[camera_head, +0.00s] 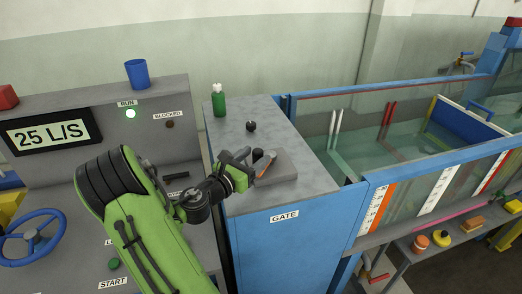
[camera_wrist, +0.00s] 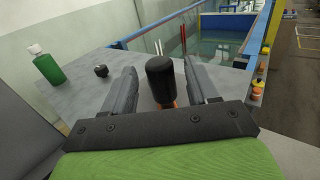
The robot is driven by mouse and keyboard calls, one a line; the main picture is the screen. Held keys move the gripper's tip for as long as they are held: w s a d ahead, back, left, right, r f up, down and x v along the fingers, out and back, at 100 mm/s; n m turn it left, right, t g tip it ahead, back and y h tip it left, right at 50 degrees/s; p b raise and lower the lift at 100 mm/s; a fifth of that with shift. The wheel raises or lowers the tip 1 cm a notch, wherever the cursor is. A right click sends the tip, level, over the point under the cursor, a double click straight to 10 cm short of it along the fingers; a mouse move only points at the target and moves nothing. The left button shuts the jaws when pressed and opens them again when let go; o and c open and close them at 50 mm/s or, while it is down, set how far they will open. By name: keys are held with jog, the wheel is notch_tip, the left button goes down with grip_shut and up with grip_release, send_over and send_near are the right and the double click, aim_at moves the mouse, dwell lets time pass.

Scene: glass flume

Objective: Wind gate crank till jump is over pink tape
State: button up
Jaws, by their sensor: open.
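The blue gate cabinet (camera_head: 285,245), labelled GATE, has a grey top. On it, my gripper (camera_head: 255,160) is at the crank's black handle (camera_head: 257,154), near an orange part and a grey block (camera_head: 280,168). In the wrist view the upright black handle (camera_wrist: 160,80) stands between the two fingers of my gripper (camera_wrist: 162,88), which are open with gaps on both sides. The crank's arm is mostly hidden. A pink tape strip (camera_head: 462,210) runs along the flume's lower front edge. Water (camera_head: 400,135) stands behind the glass; I cannot make out the jump.
A green bottle (camera_head: 218,102) and a small black knob (camera_head: 251,126) stand on the cabinet top.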

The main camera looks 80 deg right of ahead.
aim_at(262, 150)
jog(key=x, duration=0.4)
jog(key=shift+d, duration=0.15)
grip_shut()
jog(key=shift+s, duration=0.1)
